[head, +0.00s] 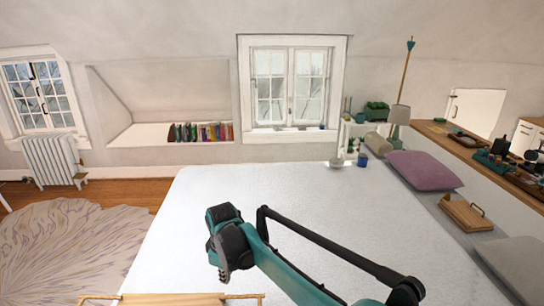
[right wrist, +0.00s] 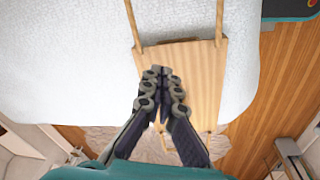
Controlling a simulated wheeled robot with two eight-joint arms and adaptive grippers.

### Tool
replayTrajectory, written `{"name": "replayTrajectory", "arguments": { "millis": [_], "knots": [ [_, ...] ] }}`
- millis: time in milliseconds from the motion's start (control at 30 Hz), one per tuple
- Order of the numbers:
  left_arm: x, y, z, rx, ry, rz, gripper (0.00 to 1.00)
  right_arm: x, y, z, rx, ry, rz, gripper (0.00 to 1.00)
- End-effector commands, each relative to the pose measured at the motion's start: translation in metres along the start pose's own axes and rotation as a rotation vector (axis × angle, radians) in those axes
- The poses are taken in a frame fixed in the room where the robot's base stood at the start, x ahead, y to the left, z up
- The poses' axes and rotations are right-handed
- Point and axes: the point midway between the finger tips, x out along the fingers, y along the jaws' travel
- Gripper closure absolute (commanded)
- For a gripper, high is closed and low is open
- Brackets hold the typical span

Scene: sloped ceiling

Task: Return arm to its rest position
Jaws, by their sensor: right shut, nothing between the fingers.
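My right arm, teal and black, reaches in from the lower right of the head view over the white bed (head: 300,190). My right gripper (head: 222,268) hangs down at its end, over the bed's near left part. In the right wrist view my right gripper (right wrist: 163,72) has its dark fingers together, shut with nothing between them. Behind the fingers lies a light wooden tray (right wrist: 200,70) with long rails, at the bed's edge. The tray's rim also shows at the bottom of the head view (head: 185,298). My left gripper is not in view.
A purple pillow (head: 423,170) and a wooden tray with a handle (head: 466,213) lie along the bed's right side. A wooden counter (head: 470,148) with small items runs behind them. A patterned rug (head: 75,250) covers the floor at left. The bed's middle is clear.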

Motion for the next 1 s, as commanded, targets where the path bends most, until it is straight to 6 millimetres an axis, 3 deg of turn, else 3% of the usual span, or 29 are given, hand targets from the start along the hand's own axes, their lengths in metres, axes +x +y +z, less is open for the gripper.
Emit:
{"name": "replayTrajectory", "arguments": {
  "millis": [33, 100, 300, 467, 600, 800, 1000],
  "knots": [
    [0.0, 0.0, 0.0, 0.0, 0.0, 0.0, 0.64, -0.018, 0.005, 0.027, 0.073, 0.016, 0.021, 1.0],
    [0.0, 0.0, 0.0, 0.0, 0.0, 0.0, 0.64, -0.04, 0.009, 0.061, 0.178, 0.041, 0.052, 1.0],
    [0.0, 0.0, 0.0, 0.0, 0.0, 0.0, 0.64, -0.084, 0.0, 0.158, 0.477, 0.12, 0.141, 1.0],
    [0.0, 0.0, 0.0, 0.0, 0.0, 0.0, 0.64, -0.101, -0.024, 0.232, 0.71, 0.188, 0.212, 1.0],
    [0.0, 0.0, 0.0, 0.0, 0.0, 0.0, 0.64, -0.1, -0.053, 0.29, 0.909, 0.252, 0.273, 1.0],
    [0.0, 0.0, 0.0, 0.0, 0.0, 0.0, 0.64, -0.085, -0.089, 0.344, 1.123, 0.333, 0.343, 1.0],
    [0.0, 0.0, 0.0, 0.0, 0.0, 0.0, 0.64, -0.074, -0.102, 0.364, 1.21, 0.369, 0.371, 1.0]
  ]
}}
